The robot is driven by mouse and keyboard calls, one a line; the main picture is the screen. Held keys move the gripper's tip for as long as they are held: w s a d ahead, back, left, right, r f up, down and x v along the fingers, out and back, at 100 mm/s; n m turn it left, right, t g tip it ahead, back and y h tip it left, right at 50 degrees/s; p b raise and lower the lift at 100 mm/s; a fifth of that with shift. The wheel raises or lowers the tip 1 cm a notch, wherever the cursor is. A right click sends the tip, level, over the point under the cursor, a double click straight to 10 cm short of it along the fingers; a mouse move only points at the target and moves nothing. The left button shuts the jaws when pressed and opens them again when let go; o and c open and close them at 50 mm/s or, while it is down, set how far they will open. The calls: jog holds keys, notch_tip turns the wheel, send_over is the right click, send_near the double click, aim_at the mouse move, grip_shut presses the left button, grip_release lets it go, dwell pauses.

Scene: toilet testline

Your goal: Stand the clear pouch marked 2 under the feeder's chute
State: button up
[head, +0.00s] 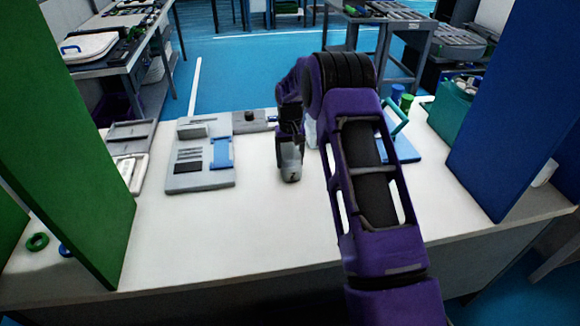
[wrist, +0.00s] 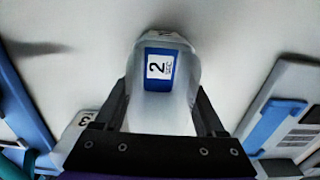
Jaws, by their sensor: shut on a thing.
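The clear pouch marked 2 (wrist: 166,107) has a blue label with a white "2" patch and sits between the two fingers of my gripper (wrist: 160,95) in the wrist view. In the head view the pouch (head: 290,172) hangs below my gripper (head: 290,147), over the white table. It looks roughly upright; I cannot tell whether its bottom touches the table. A pouch marked 3 (wrist: 78,128) shows beside the left finger in the wrist view. I cannot clearly make out the feeder's chute.
A grey board with a blue piece (head: 183,182) lies left of my gripper. A blue tray (head: 406,150) lies to the right, partly behind my arm. A green panel (head: 65,150) and a blue panel (head: 515,105) flank the white table (head: 240,225). The table's front middle is clear.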

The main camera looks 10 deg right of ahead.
aim_at(290, 157)
jog(key=c, duration=0.4)
notch_tip(290, 157, up, 10)
jog(key=shift+f, duration=0.1)
jog(key=shift+c, duration=0.2)
jog(key=s+f, duration=0.2)
jog(key=s, duration=0.8)
jog(key=s+f, duration=0.3)
jog(key=s, duration=0.8)
